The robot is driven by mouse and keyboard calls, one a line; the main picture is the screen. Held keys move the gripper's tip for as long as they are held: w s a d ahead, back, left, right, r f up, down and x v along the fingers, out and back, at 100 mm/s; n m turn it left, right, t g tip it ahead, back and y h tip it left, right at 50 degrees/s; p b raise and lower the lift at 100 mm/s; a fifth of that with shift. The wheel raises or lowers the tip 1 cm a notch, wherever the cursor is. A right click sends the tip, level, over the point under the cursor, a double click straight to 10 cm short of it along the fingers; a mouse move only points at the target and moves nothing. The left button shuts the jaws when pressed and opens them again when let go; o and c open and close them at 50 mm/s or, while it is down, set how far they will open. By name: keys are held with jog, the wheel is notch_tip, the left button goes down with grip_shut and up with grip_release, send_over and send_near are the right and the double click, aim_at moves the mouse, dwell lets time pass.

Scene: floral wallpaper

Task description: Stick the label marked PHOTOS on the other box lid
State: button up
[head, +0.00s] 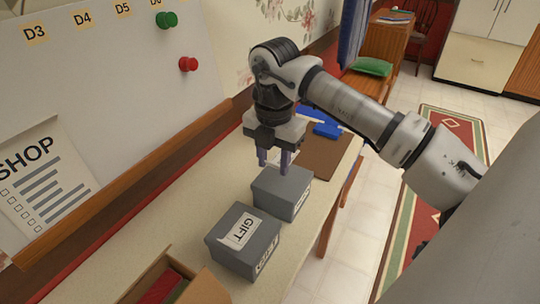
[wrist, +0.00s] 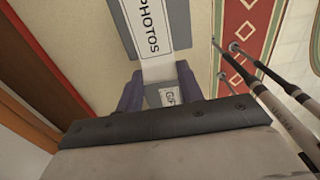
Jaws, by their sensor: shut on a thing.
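The white PHOTOS label (wrist: 151,24) shows in the wrist view, its pale end reaching between my fingers. My gripper (head: 274,164) is shut on that end, above the far grey box (head: 278,184). In the head view only a pale sliver shows between the fingers; the rest of the label is hidden. The far box's visible lid is bare, and a white label is on its side. The near grey box (head: 228,258) has a GIFT label (head: 243,230) on its lid and another on its side. Part of a GIFT label (wrist: 166,96) shows between my fingers in the wrist view.
An open cardboard box (head: 152,279) with red and green contents stands at the near edge. A brown board (head: 326,158) and a blue object (head: 327,130) lie behind the far box. A wall board (head: 110,75) borders the left. The table (head: 150,222) is clear left of the boxes.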

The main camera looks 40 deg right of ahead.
aim_at(272, 191)
jog(key=shift+f+b, duration=0.65)
jog(key=shift+f, duration=1.05)
jog(key=shift+f+b, duration=1.1)
jog(key=shift+f, duration=0.05)
jog(key=shift+f+b, duration=0.4)
jog(key=o, duration=1.6)
jog(key=shift+r, duration=0.15)
jog(key=shift+r+p, duration=1.8)
jog(key=shift+r, duration=1.6)
